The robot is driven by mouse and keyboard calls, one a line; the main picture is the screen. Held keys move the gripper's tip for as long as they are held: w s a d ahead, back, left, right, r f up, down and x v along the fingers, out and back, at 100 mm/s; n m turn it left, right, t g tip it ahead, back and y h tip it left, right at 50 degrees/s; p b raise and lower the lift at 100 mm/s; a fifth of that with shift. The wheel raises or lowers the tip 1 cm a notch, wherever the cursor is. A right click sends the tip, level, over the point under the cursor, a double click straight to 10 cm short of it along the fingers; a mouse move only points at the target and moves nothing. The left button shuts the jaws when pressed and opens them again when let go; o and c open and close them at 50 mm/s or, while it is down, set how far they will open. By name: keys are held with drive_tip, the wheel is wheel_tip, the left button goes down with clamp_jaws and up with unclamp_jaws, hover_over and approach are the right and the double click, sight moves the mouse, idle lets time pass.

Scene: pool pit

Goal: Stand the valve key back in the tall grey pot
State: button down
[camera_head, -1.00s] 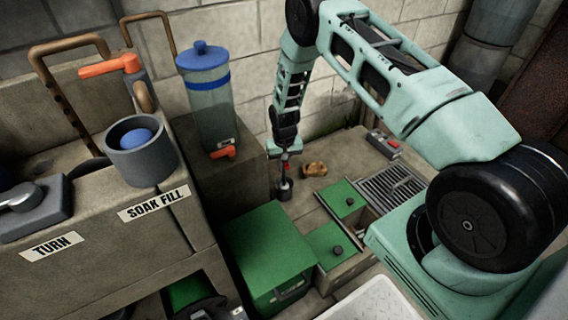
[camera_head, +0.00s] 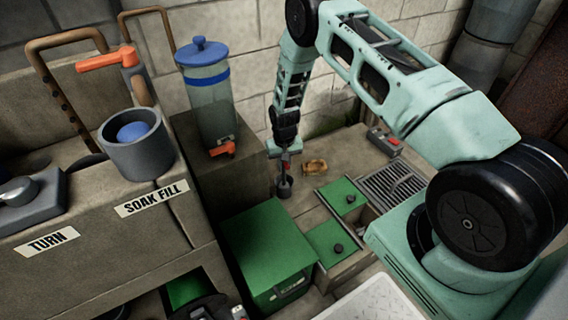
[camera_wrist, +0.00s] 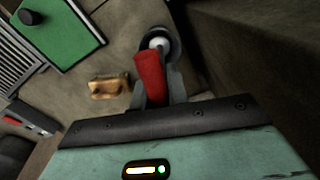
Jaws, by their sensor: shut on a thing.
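My gripper (camera_head: 283,156) points down near the back wall, over the floor. It is shut on the red handle of the valve key (camera_wrist: 150,78), between its fingers in the wrist view. The handle also shows at the fingertips in the head view (camera_head: 286,160). The tall grey pot (camera_head: 284,188) stands on the floor directly below the gripper. In the wrist view the round grey rim of the pot (camera_wrist: 174,45) lies just beyond the handle, with a pale round thing inside it. The key's lower end is hard to make out; I cannot tell how deep it sits in the pot.
A tan object (camera_head: 315,167) lies on the floor right of the pot. A green box (camera_head: 265,245), green lids (camera_head: 331,243) and a drain grate (camera_head: 392,187) are nearby. A drink dispenser (camera_head: 207,95) and a ledge with a grey cup (camera_head: 142,155) are left.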

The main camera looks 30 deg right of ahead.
drive_tip(key=shift+f+b, duration=0.5)
drive_tip(key=shift+f, duration=0.35)
idle(0.3)
drive_tip(key=c, duration=1.3)
unclamp_jaws()
drive_tip(key=shift+r, duration=0.1)
drive_tip(key=shift+r+p, duration=3)
drive_tip(key=shift+r, duration=0.9)
